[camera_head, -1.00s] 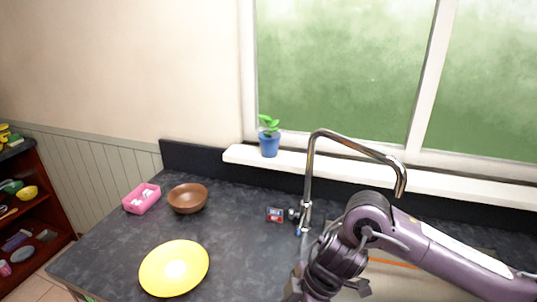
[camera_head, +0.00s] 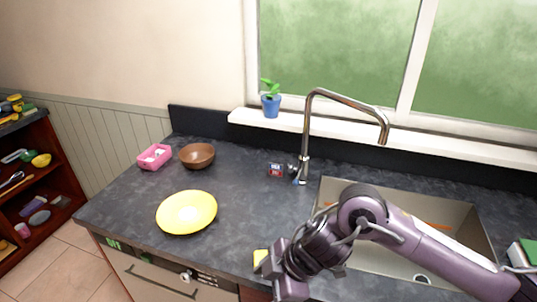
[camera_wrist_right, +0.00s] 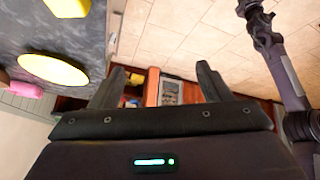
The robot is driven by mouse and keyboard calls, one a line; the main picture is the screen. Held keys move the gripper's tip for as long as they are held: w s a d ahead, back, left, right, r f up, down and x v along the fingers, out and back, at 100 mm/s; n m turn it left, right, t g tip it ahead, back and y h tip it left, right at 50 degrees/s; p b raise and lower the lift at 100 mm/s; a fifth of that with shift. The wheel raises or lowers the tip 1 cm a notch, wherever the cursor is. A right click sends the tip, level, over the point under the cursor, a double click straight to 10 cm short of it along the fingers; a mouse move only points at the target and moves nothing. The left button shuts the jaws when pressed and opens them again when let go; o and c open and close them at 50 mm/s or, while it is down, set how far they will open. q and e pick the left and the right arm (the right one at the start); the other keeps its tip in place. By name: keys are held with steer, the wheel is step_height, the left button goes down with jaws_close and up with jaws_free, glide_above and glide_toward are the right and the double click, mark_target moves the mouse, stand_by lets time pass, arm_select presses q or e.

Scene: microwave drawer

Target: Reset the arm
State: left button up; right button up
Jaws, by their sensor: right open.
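My right arm comes in from the right in the head view, bent over the front of the sink. Its right gripper (camera_head: 285,268) is at the counter's front edge, beside a small yellow block (camera_head: 260,257). In the right wrist view my right gripper (camera_wrist_right: 160,82) has its two dark fingers apart with nothing between them. It faces the floor and a brown shelf opening in front of the counter. My left gripper is not in the head view.
The dark counter (camera_head: 240,215) holds a yellow plate (camera_head: 187,212), brown bowl (camera_head: 197,156), pink box (camera_head: 154,157) and small dark box (camera_head: 275,170). The sink (camera_head: 460,215) and tall faucet (camera_head: 345,99) are beside my right arm. A blue potted plant (camera_head: 271,104) stands on the sill.

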steer(key=a+r+m+t+y, duration=0.35)
steer(key=a+r+t, duration=0.2)
steer(key=a, duration=0.25)
steer(key=w+d+f+m+t+h, duration=0.1)
steer(key=d+f+m+h, duration=0.2)
steer(key=d, duration=0.4)
steer(key=w+d+f+m+t+h, duration=0.1)
steer(key=d+m+t+h, duration=0.15)
steer(key=d+m, duration=0.4)
steer(key=s+d+f+m+g+h, duration=0.5)
steer(key=s+d+f, duration=0.5)
steer(key=s+d, duration=0.4)
step_height(320, 180, down, 30)
steer(key=f+g+b, duration=0.1)
steer(key=g+b, duration=0.1)
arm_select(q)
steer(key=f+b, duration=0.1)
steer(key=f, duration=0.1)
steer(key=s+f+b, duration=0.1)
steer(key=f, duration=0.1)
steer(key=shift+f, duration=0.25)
arm_select(e)
steer(key=s+d+f, duration=0.2)
steer(key=s+f, duration=0.8)
steer(key=s+d+f+g, duration=0.1)
steer(key=s+d+f, duration=0.1)
steer(key=s+f, duration=0.8)
steer(key=shift+n+g, duration=0.3)
steer(key=shift+n, duration=0.1)
steer(key=shift+d, duration=0.1)
